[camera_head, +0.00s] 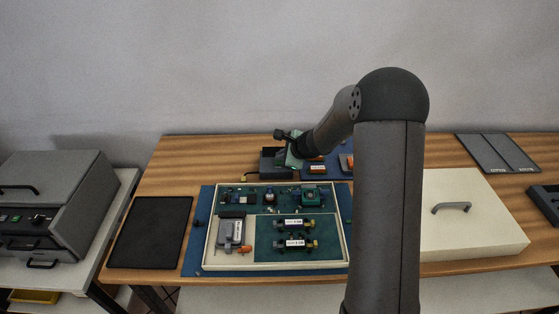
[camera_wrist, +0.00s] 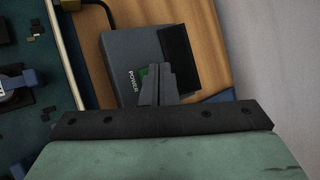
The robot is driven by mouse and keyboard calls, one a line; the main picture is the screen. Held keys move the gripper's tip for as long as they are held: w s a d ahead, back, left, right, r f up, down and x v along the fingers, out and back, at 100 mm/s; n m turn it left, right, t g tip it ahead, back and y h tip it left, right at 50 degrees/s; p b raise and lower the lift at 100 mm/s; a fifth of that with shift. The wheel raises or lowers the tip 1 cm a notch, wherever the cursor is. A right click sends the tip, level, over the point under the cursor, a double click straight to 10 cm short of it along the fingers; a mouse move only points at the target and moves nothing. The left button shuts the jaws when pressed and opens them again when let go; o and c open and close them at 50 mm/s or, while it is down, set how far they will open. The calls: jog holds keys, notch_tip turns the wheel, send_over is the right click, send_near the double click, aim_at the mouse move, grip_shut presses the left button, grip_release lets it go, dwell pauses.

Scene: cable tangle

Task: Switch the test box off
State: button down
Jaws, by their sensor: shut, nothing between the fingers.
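The test box is a dark grey box (camera_wrist: 122,75) in the wrist view, lying on the wooden table with the word POWER on its top. A green switch (camera_wrist: 144,72) shows beside that word, partly hidden by my fingers. My gripper (camera_wrist: 155,70) is shut and empty, its fingertips over or at the switch; I cannot tell whether they touch it.
A cream tray (camera_head: 207,245) with boards and connectors lies on a blue mat (camera_head: 192,262) in front of the box. A black cable (camera_wrist: 101,8) runs from the box. A black mat (camera_head: 152,232) lies to the left, a cream lidded box (camera_head: 475,220) to the right. Grey equipment (camera_head: 55,205) stands far left.

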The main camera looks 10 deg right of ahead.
jog(key=shift+r+p, duration=2.15)
jog(key=shift+r, duration=0.95)
jog(key=s+a+r+n+g, duration=0.1)
jog(key=s+a+r+n, duration=0.1)
jog(key=s+r+n, duration=0.3)
jog(key=s+a+r+n+g, duration=0.1)
jog(key=s+a+n+g, duration=0.1)
jog(key=s, duration=0.5)
jog(key=s+a+r+n+g, duration=0.1)
jog(key=s+a+r+n, duration=0.1)
jog(key=s+a+n, duration=0.3)
jog(key=s+d+n+g+h, duration=0.1)
jog(key=s+d+n+h, duration=0.1)
jog(key=s, duration=0.9)
jog(key=s+d+n+g+h, duration=0.2)
jog(key=s+d+n, duration=0.3)
jog(key=s, duration=0.6)
jog(key=shift+s+d+r+n, duration=0.15)
jog(key=shift+s+r+n, duration=0.2)
jog(key=shift+n, duration=0.35)
